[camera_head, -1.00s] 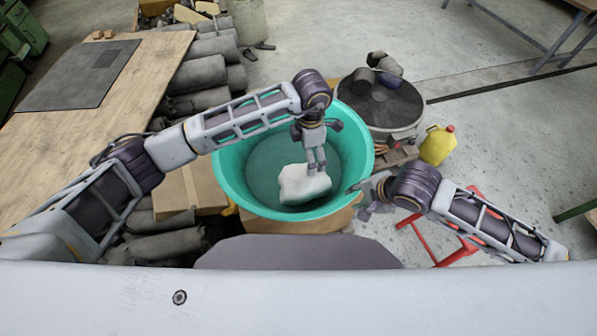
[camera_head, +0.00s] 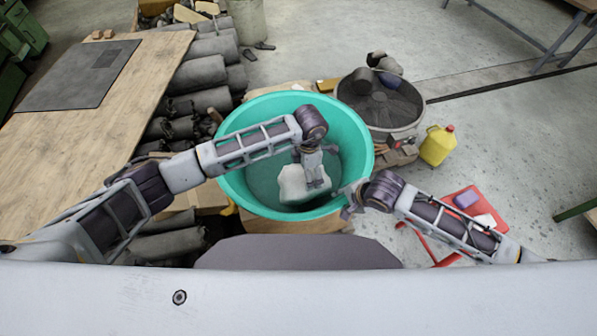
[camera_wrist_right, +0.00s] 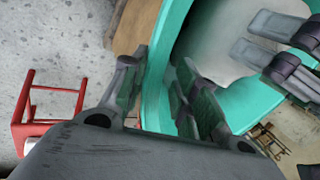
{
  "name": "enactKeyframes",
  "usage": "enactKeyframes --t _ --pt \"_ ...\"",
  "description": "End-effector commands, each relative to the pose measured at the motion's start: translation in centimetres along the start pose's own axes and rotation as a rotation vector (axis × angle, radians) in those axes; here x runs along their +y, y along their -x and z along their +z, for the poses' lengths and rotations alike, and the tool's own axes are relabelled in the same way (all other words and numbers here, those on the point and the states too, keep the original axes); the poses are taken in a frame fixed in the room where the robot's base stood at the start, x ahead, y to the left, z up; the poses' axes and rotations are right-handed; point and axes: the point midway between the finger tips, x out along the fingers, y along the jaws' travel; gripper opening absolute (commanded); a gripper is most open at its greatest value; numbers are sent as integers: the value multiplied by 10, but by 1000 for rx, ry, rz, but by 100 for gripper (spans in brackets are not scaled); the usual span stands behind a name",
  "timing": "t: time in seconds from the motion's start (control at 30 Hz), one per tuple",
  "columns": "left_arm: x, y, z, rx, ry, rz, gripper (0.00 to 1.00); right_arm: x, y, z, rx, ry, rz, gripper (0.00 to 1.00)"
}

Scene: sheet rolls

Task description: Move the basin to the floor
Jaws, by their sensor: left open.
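The basin (camera_head: 350,135) is a large teal tub, upright on a low wooden support (camera_head: 290,224) in the middle of the head view. A pale rough block (camera_head: 293,182) lies inside it. My left gripper (camera_head: 315,184) reaches down into the basin, open, with its fingertips at the block's right side; I cannot tell whether they touch. My right gripper (camera_head: 347,204) is at the basin's lower right rim. In the right wrist view its parted fingers (camera_wrist_right: 162,75) straddle the teal wall (camera_wrist_right: 163,45), one outside and one inside.
A round drum (camera_head: 385,105) stands just behind the basin's right side, with a yellow jug (camera_head: 437,146) beside it. A red stool (camera_head: 470,205) with small items is at right. Grey rolls (camera_head: 200,75) and a wooden table (camera_head: 140,75) lie left. Floor at right is mostly clear.

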Motion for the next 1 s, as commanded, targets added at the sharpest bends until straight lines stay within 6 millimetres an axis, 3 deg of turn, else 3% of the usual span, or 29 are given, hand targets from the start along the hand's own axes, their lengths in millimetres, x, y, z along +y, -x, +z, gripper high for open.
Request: enactKeyframes --t 0.3,0.8,1.0 --pt "-1 -29 0 1 0 -2 100 0 -29 0 0 0 1 30" --pt "0 -37 0 0 -1 0 100 0 -37 0 0 1 -1 30" --pt "0 -37 0 0 -1 0 74 0 -37 0 0 1 0 4"
